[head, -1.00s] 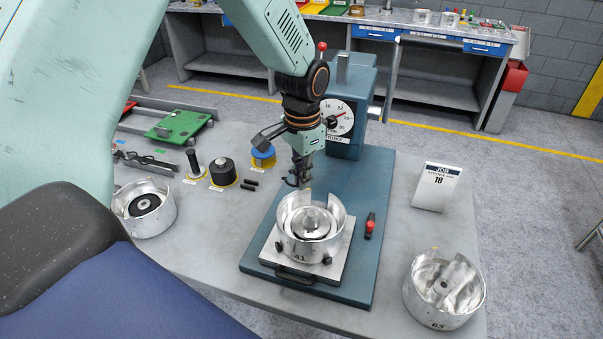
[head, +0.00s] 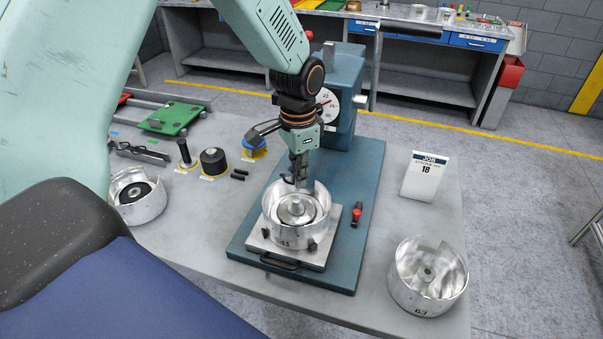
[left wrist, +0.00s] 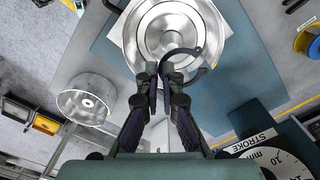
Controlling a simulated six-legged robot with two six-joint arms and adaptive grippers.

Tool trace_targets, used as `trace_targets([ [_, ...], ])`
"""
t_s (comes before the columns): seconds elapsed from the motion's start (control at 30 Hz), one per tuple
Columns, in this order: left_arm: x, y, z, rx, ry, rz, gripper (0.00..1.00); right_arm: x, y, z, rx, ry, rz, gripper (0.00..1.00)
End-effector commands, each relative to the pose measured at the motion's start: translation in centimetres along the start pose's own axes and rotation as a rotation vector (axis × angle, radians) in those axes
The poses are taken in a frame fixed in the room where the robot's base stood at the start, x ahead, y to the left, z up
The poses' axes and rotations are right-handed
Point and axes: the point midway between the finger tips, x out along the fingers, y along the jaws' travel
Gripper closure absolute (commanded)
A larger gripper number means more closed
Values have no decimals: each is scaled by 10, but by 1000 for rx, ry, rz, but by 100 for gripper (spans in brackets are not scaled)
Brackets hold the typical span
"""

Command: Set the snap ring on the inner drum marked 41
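The drum marked 41 (head: 284,231) sits upright on a plate of the blue press base, with a metal hub inside; it also shows at the top of the left wrist view (left wrist: 130,38). My left gripper (head: 299,178) is above the drum's far side. In the left wrist view my left gripper (left wrist: 162,80) is closed on a dark, C-shaped snap ring (left wrist: 206,68). The ring overlaps the drum's near rim in that view and appears above it, apart from the hub. Its gap to the rim is hard to judge. My right gripper is not in view.
Drum 63 (head: 429,300) stands at the right, another drum (head: 150,208) with a black disc inside at the left. The press (head: 342,90) stands behind my gripper. A job card (head: 424,178) and black parts (head: 213,162) stand nearby.

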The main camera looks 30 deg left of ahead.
Motion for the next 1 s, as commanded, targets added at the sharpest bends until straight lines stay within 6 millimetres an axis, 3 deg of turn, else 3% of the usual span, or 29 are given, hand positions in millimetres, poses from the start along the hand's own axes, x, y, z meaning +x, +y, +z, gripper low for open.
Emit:
trace_targets([
  [0.47,45,3,-1,0,0,0,100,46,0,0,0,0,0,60],
  [0.7,57,3,-2,0,-1,0,100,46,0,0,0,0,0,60],
  [1.0,59,3,-2,0,0,-1,100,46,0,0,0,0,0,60],
])
